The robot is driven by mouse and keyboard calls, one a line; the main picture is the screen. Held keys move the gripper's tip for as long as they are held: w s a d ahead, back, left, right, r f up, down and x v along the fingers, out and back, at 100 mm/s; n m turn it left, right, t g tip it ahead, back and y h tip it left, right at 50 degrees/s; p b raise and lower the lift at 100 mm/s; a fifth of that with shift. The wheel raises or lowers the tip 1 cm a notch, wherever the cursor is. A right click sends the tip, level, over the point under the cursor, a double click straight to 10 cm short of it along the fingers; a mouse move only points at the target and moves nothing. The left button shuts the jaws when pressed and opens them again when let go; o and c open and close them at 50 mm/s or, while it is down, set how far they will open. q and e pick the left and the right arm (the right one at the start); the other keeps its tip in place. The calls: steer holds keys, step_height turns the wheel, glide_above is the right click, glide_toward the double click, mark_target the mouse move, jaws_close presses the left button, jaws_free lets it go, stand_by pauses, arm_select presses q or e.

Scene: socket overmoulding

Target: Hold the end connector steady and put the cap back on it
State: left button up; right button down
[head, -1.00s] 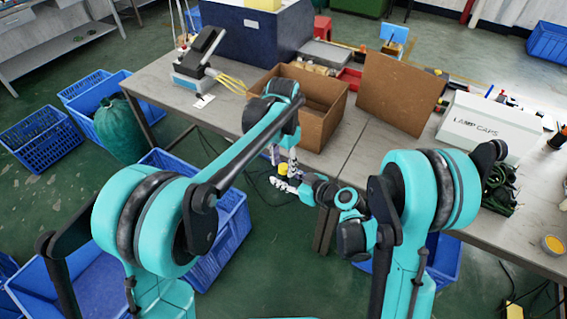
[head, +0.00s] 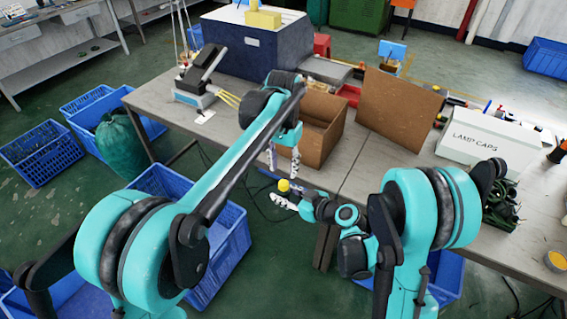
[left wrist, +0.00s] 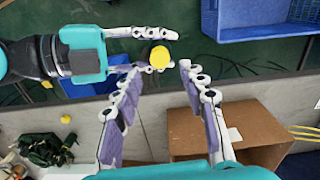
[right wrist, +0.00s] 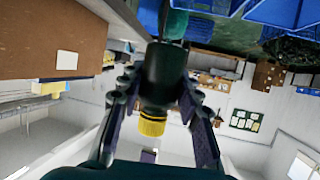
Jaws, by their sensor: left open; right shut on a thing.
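My right gripper (right wrist: 160,78) is shut on the end connector (right wrist: 165,66), a dark cylinder between its fingers. The yellow ribbed cap (right wrist: 152,123) sits at one end of the connector; how fully it is seated I cannot tell. In the head view the cap (head: 284,185) is beside the right gripper (head: 285,201), in front of the table edge. My left gripper (head: 284,160) is open and empty just above the cap, with a gap between them. In the left wrist view the cap (left wrist: 159,57) shows between and beyond the two spread fingers (left wrist: 160,75); the connector body is mostly hidden there.
An open cardboard box (head: 318,130) stands on the table behind the grippers. A brown board (head: 398,108) and a white lamp caps box (head: 490,140) are to its right. Blue crates (head: 225,235) stand on the floor at left. The space around the cap is open.

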mark_target(284, 183)
arm_select(q)
steer(key=r+n, duration=0.1)
steer(key=n, duration=0.2)
steer(key=shift+r+n, duration=0.3)
steer(key=shift+r, duration=0.05)
steer(key=shift+f, duration=0.1)
steer(key=shift+f, duration=3.95)
jaws_close()
steer(key=shift+o, duration=0.7)
jaws_free()
